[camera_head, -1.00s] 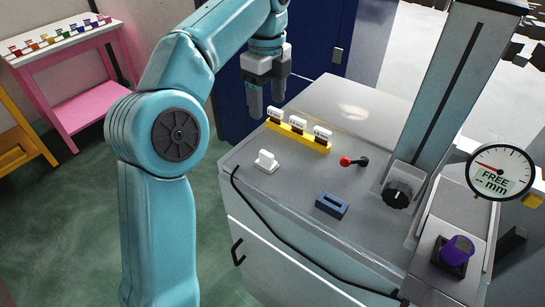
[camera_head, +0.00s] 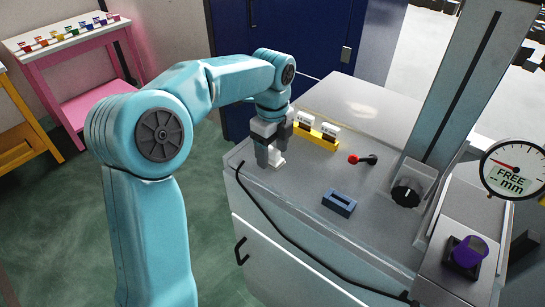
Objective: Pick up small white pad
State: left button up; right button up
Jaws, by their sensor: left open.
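The small white pad (camera_head: 278,162) stands on the grey top of the cabinet near its left edge. My left gripper (camera_head: 269,158) has its grey fingers pointing down right at the pad and covers much of it. The gripper is open. I cannot tell whether the fingers touch the pad or stand around it. My right gripper is not in view.
A yellow holder (camera_head: 322,142) with white labelled tags stands behind the gripper. A blue slotted block (camera_head: 339,203), a red-knobbed lever (camera_head: 361,159), a black dial (camera_head: 405,194), a round gauge (camera_head: 513,169) and a purple knob (camera_head: 469,249) stand to the right on the grey cabinet (camera_head: 300,215).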

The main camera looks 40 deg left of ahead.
aim_at(272, 149)
pick_arm(q)
jog(key=shift+f, duration=0.2)
jog(key=shift+w+f, duration=0.1)
jog(key=shift+w, duration=0.05)
jog(key=c, duration=1.1)
jog(key=shift+c, duration=0.2)
notch_tip(272, 149, up, 20)
jog(key=p, duration=0.4)
